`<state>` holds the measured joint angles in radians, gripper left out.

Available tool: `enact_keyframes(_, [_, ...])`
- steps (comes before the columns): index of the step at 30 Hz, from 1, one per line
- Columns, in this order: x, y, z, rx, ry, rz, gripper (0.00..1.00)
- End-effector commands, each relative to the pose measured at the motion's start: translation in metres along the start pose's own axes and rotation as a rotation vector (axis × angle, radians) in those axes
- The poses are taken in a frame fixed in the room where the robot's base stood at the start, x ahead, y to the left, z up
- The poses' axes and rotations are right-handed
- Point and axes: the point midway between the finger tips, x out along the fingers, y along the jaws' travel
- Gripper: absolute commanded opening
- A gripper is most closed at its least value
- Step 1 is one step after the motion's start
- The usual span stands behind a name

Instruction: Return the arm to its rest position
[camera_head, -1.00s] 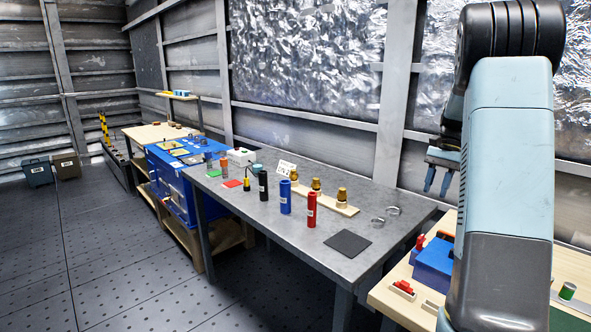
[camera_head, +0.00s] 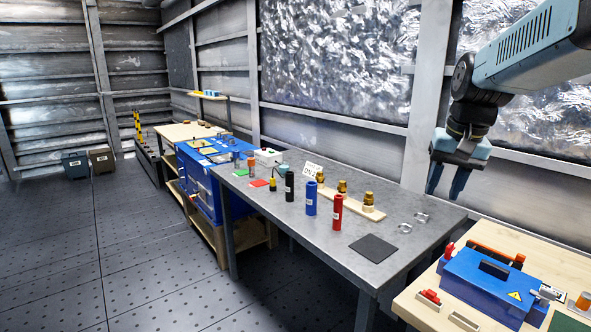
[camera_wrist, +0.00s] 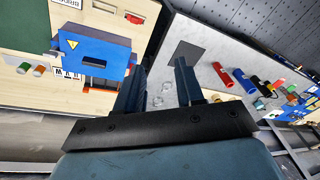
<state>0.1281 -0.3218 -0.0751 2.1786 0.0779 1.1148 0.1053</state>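My arm reaches in from the upper right of the head view, raised above the benches. My gripper (camera_head: 446,188) hangs from it with its fingers pointing down, near the wall behind the right end of the grey metal table (camera_head: 340,238). In the wrist view, my gripper (camera_wrist: 159,84) has its two fingers apart with nothing between them. It is open and empty, and no object touches it.
The grey table holds a blue cylinder (camera_head: 311,198), a red cylinder (camera_head: 337,212), brass fittings on a wooden strip (camera_head: 366,212) and a dark square mat (camera_head: 374,248). A blue box (camera_head: 488,286) stands on the wooden bench (camera_head: 420,308).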

Motion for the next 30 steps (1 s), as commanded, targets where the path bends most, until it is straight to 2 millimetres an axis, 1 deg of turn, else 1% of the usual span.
enact_keyframes(1, [-0.003,-0.004,0.014,-0.031,0.027,-0.002,0.37])
enact_keyframes(6, [-0.006,-0.012,0.054,-0.131,0.115,-0.002,0.37])
enact_keyframes(12, [-0.003,-0.016,0.098,-0.245,0.220,0.000,0.37])
enact_keyframes(15, [0.000,-0.017,0.115,-0.292,0.261,0.001,0.37])
enact_keyframes(18, [0.003,-0.017,0.126,-0.323,0.290,0.003,0.37])
enact_keyframes(21, [0.005,-0.017,0.132,-0.341,0.309,0.005,0.37])
enact_keyframes(30, [0.006,-0.017,0.134,-0.347,0.313,0.005,0.37])
